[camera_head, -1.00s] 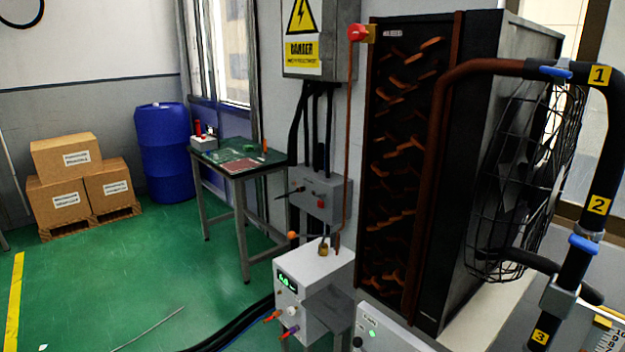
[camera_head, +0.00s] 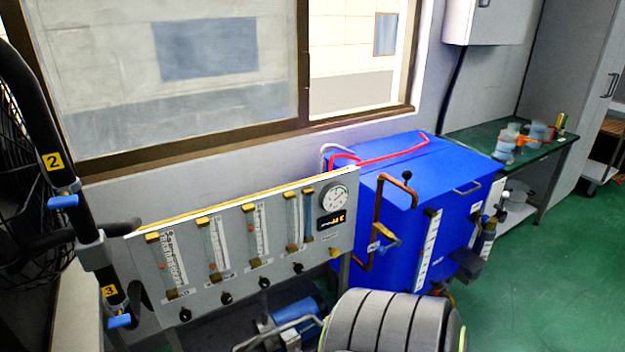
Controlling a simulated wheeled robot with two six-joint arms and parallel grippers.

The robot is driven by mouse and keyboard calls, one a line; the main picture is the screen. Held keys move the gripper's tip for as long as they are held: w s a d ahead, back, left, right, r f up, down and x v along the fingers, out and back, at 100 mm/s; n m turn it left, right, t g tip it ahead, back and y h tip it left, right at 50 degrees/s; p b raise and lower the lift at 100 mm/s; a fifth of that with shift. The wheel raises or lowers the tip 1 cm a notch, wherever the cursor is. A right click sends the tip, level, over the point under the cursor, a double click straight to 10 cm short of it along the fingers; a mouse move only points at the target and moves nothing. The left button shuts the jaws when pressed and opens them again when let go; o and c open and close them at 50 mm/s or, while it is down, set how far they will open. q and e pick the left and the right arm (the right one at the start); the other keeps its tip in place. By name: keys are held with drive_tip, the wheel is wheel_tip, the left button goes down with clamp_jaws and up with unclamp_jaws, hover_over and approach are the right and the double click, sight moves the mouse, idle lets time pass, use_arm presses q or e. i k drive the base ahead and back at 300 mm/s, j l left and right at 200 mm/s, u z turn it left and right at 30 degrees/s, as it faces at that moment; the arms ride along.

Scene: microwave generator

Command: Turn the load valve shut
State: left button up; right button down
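None of the handles I can see is readably marked as the load valve, so I cannot tell which it is. At the left, a thick black pipe carries a blue valve handle (camera_head: 62,201) below the yellow tag 2. A second blue handle (camera_head: 119,321) sits below the yellow tag 3. Farther right, a small valve (camera_head: 385,244) with a yellow-brown body sits on a copper pipe (camera_head: 378,215) before a blue tank (camera_head: 440,185). Neither of my grippers shows in this view.
A grey panel (camera_head: 222,292) with several flow tubes and a round gauge (camera_head: 335,197) stands under the window. A green-topped bench (camera_head: 545,150) stands at the back right. Green floor (camera_head: 535,265) is clear at the right. A ribbed dark grey shape, unidentified, fills the bottom centre.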

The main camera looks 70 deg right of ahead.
sight(264, 283)
drive_tip(key=z, duration=1.85)
